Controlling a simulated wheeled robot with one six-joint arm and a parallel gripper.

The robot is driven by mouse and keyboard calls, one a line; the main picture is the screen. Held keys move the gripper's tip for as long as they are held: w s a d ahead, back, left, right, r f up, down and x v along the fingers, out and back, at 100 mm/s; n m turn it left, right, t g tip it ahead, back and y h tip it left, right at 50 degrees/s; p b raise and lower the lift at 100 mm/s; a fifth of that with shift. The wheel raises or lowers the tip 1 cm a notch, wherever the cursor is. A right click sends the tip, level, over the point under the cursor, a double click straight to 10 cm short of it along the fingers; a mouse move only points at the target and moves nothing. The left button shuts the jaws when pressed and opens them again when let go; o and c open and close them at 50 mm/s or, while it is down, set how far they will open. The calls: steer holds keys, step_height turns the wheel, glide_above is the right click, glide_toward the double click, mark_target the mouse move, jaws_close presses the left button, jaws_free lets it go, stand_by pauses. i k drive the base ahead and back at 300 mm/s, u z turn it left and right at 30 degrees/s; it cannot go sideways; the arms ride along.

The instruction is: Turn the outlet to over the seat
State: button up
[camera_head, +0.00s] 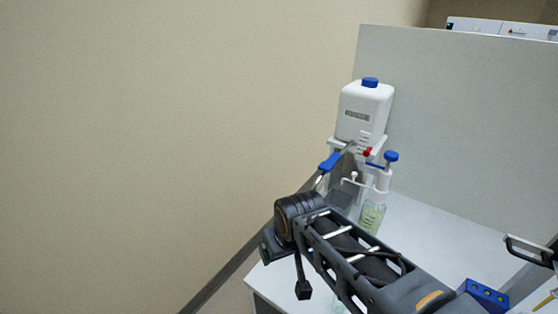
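A white canister (363,112) with a blue cap stands on a white stand at the back of the bench. A small red part (367,152) shows at its lower front. Below it stands a clear bottle (372,215) of pale green liquid with a white dispenser head, a blue knob (391,157) and a thin white outlet (353,181) pointing left. A blue piece (330,161) sits left of the stand; I cannot tell what it belongs to. My arm crosses in front, covering the bottle's lower part. My gripper's fingertips cannot be made out near the wrist. The seat is not identifiable.
The white bench top (430,235) is clear right of the bottle. A grey panel (460,130) stands behind it. A blue block with holes (486,294) and a dark handle-like frame (528,250) are at the right. A beige wall fills the left.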

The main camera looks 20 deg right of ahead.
mark_target(354, 176)
steer(key=z, duration=0.1)
steer(key=k, duration=0.45)
steer(key=u, duration=1)
steer(key=i, duration=0.75)
steer(key=z, duration=2.1)
